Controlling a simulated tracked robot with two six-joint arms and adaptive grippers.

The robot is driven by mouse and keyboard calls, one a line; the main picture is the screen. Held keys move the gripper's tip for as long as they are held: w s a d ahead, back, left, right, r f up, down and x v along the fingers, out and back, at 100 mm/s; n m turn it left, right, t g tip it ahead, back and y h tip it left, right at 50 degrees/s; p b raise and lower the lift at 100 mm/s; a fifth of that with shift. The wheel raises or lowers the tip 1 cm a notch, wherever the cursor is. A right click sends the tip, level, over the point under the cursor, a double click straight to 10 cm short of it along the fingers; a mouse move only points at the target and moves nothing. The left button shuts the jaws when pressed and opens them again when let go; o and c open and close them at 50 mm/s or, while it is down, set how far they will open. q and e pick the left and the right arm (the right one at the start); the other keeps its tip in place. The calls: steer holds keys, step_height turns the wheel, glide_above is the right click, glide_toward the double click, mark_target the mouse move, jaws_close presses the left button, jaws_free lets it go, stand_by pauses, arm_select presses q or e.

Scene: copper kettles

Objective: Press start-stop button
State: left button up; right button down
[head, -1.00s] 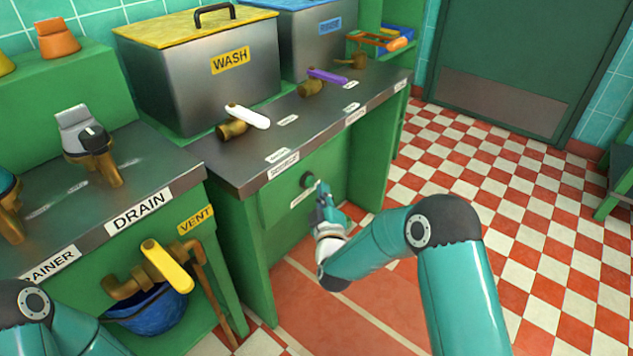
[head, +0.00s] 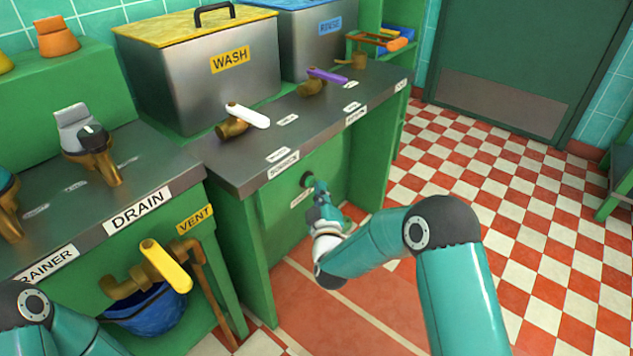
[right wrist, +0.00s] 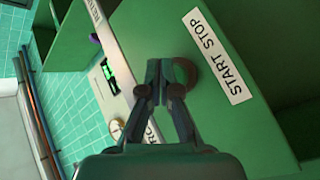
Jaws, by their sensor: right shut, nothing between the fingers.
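The start-stop button (head: 306,180) is a dark round knob on the green panel below the counter's front edge. In the right wrist view the button (right wrist: 187,73) shows beside a white START STOP label (right wrist: 217,55). My right gripper (head: 319,186) is shut and empty, its fingertips at the button. In the right wrist view the closed fingertips (right wrist: 158,70) overlap the button's edge; I cannot tell whether they touch it. Part of the button is hidden behind the fingers. Of my left arm only a link shows at the lower left; its gripper is out of view.
Above stand the WASH tank (head: 205,75) with a white-handled tap (head: 247,116) and a second tank (head: 305,45) with a purple-handled tap (head: 327,75). A yellow-handled VENT valve (head: 166,266) is at the lower left. The checkered floor (head: 510,190) to the right is clear.

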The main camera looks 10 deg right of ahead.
steer(key=shift+w+a, duration=0.3)
steer(key=shift+w, duration=0.1)
stand_by(0.3)
steer(key=shift+s+b, duration=0.1)
steer(key=shift+b, duration=0.2)
steer(key=shift+s+d, duration=0.55)
steer(key=shift+s, duration=0.1)
steer(key=shift+s+d, duration=0.1)
steer(key=shift+s+d+b, duration=0.65)
steer(key=shift+s+d, duration=0.25)
steer(key=shift+s, duration=0.25)
steer(key=shift+s+d+b, duration=0.65)
steer(key=shift+s+d, duration=0.2)
steer(key=shift+s, duration=0.3)
